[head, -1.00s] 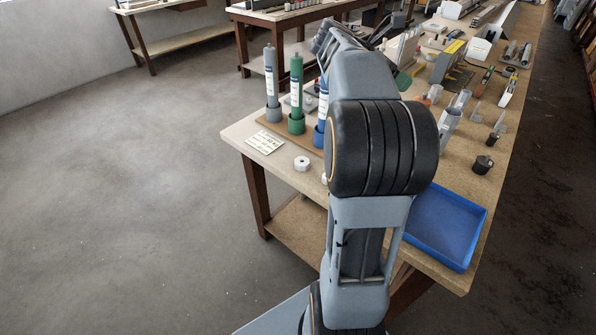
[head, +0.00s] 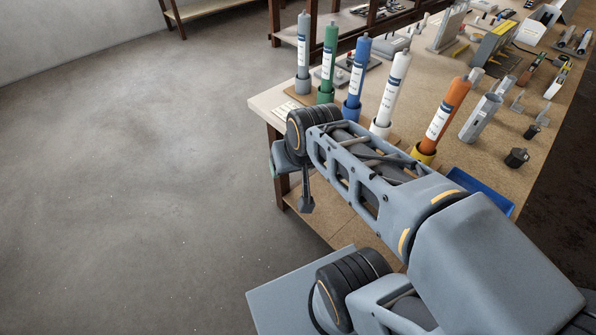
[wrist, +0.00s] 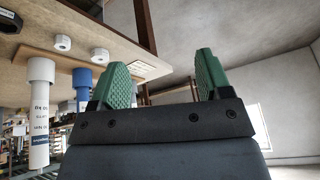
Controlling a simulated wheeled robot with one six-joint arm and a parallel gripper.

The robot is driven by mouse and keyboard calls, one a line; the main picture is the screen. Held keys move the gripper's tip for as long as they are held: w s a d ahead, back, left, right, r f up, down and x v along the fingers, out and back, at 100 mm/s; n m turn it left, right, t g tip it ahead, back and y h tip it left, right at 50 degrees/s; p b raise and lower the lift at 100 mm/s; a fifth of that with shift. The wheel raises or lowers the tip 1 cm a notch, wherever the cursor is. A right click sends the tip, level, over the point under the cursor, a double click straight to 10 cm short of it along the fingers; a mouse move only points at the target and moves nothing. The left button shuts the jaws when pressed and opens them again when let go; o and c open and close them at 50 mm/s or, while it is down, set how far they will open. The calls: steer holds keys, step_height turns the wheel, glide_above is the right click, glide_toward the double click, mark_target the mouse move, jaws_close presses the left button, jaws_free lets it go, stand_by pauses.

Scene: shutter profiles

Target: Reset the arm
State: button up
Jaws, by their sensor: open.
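My arm is folded at the near side of the workbench (head: 275,103). My gripper, whose green fingertips (head: 272,166) barely show in the head view, is beyond the bench's left edge over open floor. In the wrist view my gripper (wrist: 162,80) has its two green fingers wide apart with nothing between them. That view appears upside down. My arm hides part of the bench's near edge.
A blue tray (head: 490,186) is partly hidden behind my arm. Open floor (head: 130,190) lies left.

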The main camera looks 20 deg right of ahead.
steer(key=shift+s+d+f+n+g+h, duration=0.15)
steer(key=shift+s+f+n+g, duration=0.15)
steer(key=shift+s, duration=0.3)
steer(key=shift+s+d+f+n+g+h, duration=0.1)
steer(key=shift+s+f+n+g+h, duration=0.1)
steer(key=shift+s+f+n, duration=0.25)
steer(key=shift+r, duration=0.15)
stand_by(0.4)
